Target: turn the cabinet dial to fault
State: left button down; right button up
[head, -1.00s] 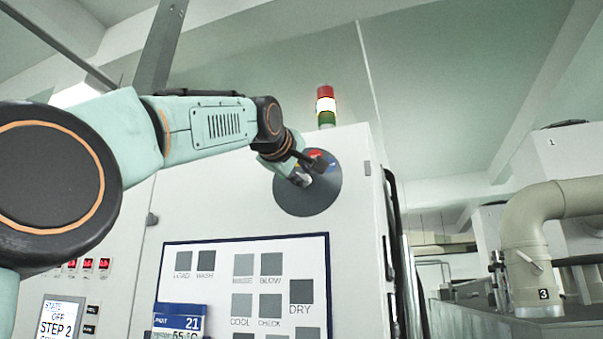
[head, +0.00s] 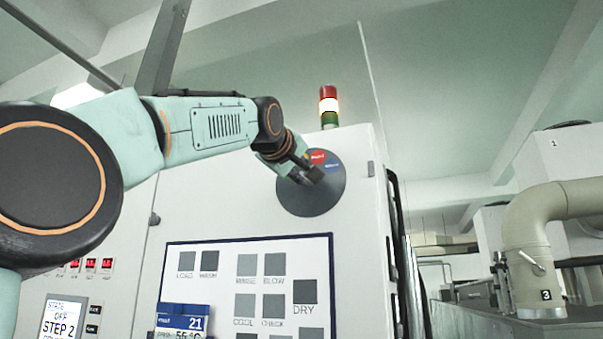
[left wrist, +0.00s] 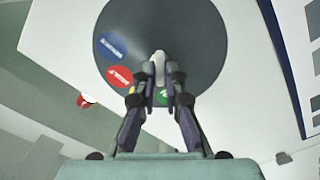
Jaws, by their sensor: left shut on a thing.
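The dial's round dark grey plate (head: 318,202) is high on the white cabinet front in the head view. It carries a red label (head: 317,156) and a blue label (head: 333,167) near its top right. In the left wrist view the plate (left wrist: 200,30) shows blue (left wrist: 112,46), red (left wrist: 120,76) and green (left wrist: 161,97) labels. My left gripper (left wrist: 159,76) is shut on the pale dial knob (left wrist: 158,58) at the plate's middle; its fingers partly hide the knob and the green label. My left gripper (head: 314,174) also shows over the plate in the head view. My right gripper is not in view.
The white cabinet (head: 225,215) bears a button panel (head: 250,300) below the dial and a small screen (head: 63,318) at lower left. A signal tower (head: 329,106) stands on top, its middle light bright. A beige pipe (head: 530,230) is at right.

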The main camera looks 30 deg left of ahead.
pick_arm(q)
jog(key=m, duration=1.3)
jog(key=shift+m, duration=0.4)
dwell(0.3)
jog(key=c, duration=1.4)
grip_release()
jog(key=shift+w+a+f, duration=0.1)
jog(key=shift+w+f, duration=0.05)
jog(key=shift+w, duration=0.1)
jog(key=shift+s, duration=0.2)
